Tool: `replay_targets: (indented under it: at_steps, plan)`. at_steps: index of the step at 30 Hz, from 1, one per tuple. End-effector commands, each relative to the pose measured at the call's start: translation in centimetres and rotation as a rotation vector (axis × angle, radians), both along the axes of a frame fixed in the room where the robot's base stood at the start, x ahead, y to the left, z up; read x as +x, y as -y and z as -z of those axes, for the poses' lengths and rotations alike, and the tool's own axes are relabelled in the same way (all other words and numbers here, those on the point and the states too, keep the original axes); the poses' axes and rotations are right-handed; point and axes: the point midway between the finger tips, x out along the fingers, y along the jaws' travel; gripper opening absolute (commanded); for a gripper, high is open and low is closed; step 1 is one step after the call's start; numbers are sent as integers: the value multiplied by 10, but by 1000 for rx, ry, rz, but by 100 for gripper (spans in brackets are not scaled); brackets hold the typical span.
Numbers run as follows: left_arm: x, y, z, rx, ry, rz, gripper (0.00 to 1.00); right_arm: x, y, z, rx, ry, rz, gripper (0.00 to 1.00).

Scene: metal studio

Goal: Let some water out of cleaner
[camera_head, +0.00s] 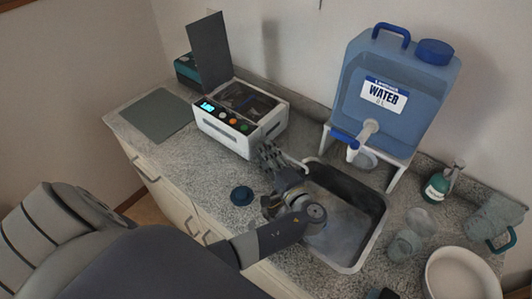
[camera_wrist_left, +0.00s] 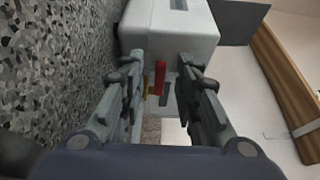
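The cleaner (camera_head: 243,138) is a white box on the counter with a raised dark lid (camera_head: 209,47), a lit display and several round buttons on its front. In the left wrist view its white side (camera_wrist_left: 170,28) carries a small red handle (camera_wrist_left: 160,76) with a brass-coloured part beside it. My left gripper (camera_head: 270,155) is at the cleaner's right side, above the sink edge. In the wrist view its two fingers (camera_wrist_left: 160,85) are apart, with the red handle between them; I see no clear contact. In the head view the handle is hidden. My right gripper is not seen.
A metal sink (camera_head: 376,205) lies right of my gripper. A blue water jug (camera_head: 405,75) on a white stand has its tap over the sink. A dark blue round cap (camera_head: 242,195) lies left of my gripper. A green bottle (camera_head: 437,187), glasses and a white bowl (camera_head: 462,275) stand right.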

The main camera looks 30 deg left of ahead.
Motion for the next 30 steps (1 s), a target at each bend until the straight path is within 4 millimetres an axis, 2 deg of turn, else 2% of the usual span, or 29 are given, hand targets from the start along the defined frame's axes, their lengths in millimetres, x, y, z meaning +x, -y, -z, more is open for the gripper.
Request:
replay_targets:
  at_steps: [15,21,30]
  plan:
    - [-46,87,1,-2,-2,1,30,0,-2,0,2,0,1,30]
    - [-54,100,1,-1,-2,0,30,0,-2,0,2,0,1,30]
    - [-54,101,1,0,-1,0,30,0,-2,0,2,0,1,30]
